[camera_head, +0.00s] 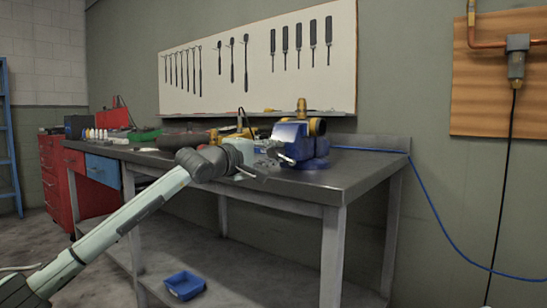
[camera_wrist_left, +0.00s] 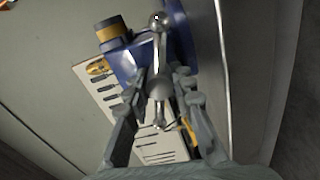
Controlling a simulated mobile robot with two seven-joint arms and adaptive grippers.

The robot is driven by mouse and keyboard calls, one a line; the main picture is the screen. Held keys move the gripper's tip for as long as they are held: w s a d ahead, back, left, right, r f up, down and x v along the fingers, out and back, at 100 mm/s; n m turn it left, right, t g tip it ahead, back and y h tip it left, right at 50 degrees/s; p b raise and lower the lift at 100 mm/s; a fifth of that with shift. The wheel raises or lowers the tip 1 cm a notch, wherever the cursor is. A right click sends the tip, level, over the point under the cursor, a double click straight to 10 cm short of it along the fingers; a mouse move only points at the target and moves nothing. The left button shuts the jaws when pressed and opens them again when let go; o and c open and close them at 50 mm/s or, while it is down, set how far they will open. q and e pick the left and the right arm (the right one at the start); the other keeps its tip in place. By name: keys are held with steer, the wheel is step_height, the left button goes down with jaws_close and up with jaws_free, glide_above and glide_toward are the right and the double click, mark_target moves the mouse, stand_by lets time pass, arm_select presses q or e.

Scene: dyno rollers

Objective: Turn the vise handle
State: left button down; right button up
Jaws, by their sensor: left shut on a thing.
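The blue vise (camera_head: 300,147) stands on the metal workbench near its right end. In the left wrist view the vise body (camera_wrist_left: 130,62) shows behind my fingers. Its handle (camera_wrist_left: 161,43) is a shiny metal bar with a ball end at the top and a smaller end low between the fingers. My left gripper (camera_head: 266,168) is at the front of the vise. In the wrist view my left gripper (camera_wrist_left: 160,88) is shut on the handle, with one finger on each side of it. The handle is hard to make out in the head view. My right gripper is not in view.
The workbench (camera_head: 333,186) has a front edge and legs close to my left arm. Yellow items (camera_head: 317,126) sit at the vise. A tool board (camera_head: 262,70) hangs behind. A blue bin (camera_head: 184,285) lies on the lower shelf. A blue hose (camera_head: 432,208) hangs at right.

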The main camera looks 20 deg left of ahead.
arm_select(q)
steer(key=m, duration=0.2)
steer(key=shift+f+m, duration=0.15)
steer(key=shift+m, duration=3.15)
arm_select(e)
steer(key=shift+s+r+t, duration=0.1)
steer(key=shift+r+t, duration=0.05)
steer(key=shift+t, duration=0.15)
arm_select(q)
steer(key=c, duration=1.3)
jaws_free()
steer(key=shift+s, duration=0.1)
